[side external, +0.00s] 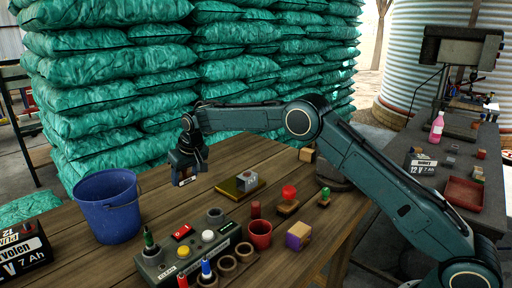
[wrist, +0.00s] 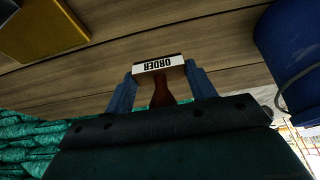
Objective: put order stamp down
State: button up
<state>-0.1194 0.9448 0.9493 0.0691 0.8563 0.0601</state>
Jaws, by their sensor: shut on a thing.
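My gripper (side external: 184,178) is shut on the order stamp, which shows in the wrist view as a block with a white "ORDER" label (wrist: 158,65) and a reddish-brown handle (wrist: 161,92). The blue fingers (wrist: 160,88) lie on either side of the stamp. In the side view the stamp (side external: 186,181) is a small dark block with a pale label under the gripper. It is above the wooden table (side external: 150,208), between the blue bucket and the yellow-topped pad. I cannot tell its exact height over the wood.
A blue bucket (side external: 108,205) stands to the left. A yellow-topped pad (side external: 228,189) with a grey cube (side external: 247,181) lies to the right. A control box (side external: 187,252), red cup (side external: 260,234) and several small blocks stand nearer the front. Teal sacks (side external: 120,90) rise behind the table.

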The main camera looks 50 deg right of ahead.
aim_at(186, 197)
jog(key=shift+f, duration=0.1)
jog(key=shift+f, duration=2.75)
jog(key=shift+f, duration=0.15)
jog(key=o, duration=1)
jog(key=shift+v, duration=6.2)
